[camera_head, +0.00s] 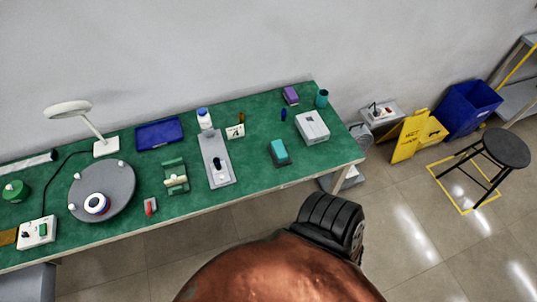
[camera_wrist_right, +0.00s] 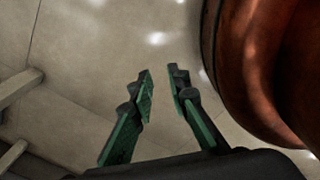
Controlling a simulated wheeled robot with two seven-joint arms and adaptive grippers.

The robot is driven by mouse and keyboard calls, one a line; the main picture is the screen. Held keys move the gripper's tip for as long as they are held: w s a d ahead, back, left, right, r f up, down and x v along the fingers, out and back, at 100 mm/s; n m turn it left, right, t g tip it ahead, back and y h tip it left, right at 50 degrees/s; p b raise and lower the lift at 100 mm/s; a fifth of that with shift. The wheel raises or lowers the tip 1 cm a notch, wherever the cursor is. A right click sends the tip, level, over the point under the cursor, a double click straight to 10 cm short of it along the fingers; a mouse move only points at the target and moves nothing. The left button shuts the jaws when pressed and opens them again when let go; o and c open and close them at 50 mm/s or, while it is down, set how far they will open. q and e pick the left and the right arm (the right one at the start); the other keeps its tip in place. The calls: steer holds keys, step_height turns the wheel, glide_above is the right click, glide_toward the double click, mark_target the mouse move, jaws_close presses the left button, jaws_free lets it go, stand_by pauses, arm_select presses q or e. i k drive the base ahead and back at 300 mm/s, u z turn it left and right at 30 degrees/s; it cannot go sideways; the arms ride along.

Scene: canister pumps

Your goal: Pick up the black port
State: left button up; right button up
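A small dark piece (camera_head: 217,163) stands on a long grey plate (camera_head: 222,178) in the middle of the green table; it looks like the black port, but it is too small to be sure. My right gripper (camera_wrist_right: 160,73) shows in the right wrist view with its two green-padded fingers apart and nothing between them. It points at bare floor, away from the table. My left gripper is in neither view.
The green table (camera_head: 250,179) also bears a round grey turntable (camera_head: 118,194), a blue tray (camera_head: 159,145), a green cradle (camera_head: 176,187), a lamp (camera_head: 104,147), a teal-topped block (camera_head: 279,151) and a white box (camera_head: 312,136). A stool (camera_head: 505,148) and yellow sign (camera_head: 410,136) stand right.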

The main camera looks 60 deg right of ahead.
mark_target(216, 161)
steer(key=z, duration=1.4)
steer(key=k, duration=0.05)
